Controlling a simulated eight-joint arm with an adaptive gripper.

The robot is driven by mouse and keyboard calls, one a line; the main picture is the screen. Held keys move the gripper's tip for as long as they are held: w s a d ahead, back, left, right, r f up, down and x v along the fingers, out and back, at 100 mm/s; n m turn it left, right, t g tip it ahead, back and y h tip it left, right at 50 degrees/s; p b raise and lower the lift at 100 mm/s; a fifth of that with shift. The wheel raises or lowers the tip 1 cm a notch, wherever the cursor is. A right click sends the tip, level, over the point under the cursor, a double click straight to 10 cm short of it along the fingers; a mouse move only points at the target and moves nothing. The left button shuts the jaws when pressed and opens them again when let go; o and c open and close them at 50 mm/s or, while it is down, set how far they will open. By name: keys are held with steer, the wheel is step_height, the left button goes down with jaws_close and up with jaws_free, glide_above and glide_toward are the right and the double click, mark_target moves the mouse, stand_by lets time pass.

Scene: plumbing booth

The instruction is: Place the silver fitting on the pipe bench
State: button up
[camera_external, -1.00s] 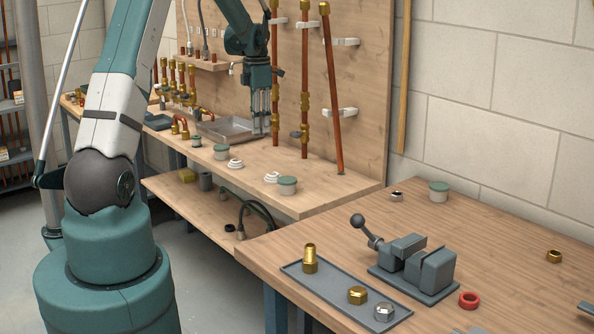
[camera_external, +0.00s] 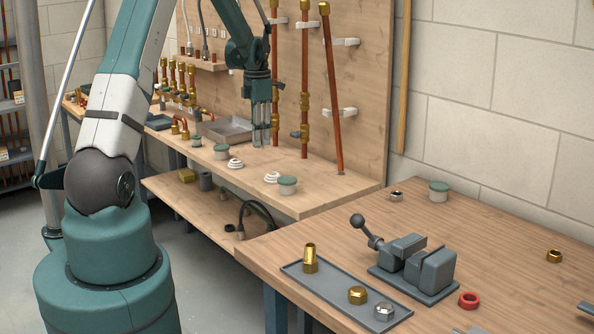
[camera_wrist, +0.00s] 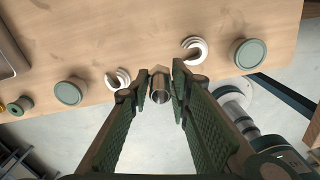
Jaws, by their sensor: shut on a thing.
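A silver cylindrical fitting (camera_wrist: 160,88) is between the fingertips of my gripper (camera_wrist: 160,90) in the wrist view, with its open end facing the camera. My gripper (camera_external: 262,140) is shut on it and points down over the pipe bench (camera_external: 245,172), in front of the wooden back board. The fitting is too small to make out in the external view. In the wrist view the bare bench top (camera_wrist: 150,40) shows beyond the fitting. I cannot tell whether the fitting touches the bench.
A grey metal tray (camera_external: 222,129) lies left of my gripper. White tape rolls (camera_external: 272,177) and green-lidded tubs (camera_external: 287,186) stand along the bench's front edge. Copper pipes (camera_external: 304,85) rise behind my gripper. A nearer bench holds a vise (camera_external: 415,268).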

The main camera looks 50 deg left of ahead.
steer(key=shift+f, duration=2.95)
steer(key=shift+f, duration=0.1)
steer(key=shift+f+b, duration=0.35)
steer(key=shift+f, duration=1.4)
steer(key=shift+f, duration=0.15)
steer(key=o, duration=0.9)
steer(key=shift+o, duration=0.3)
step_height(320, 180, up, 12)
steer(key=shift+r+p, duration=0.15)
steer(key=shift+p, duration=0.3)
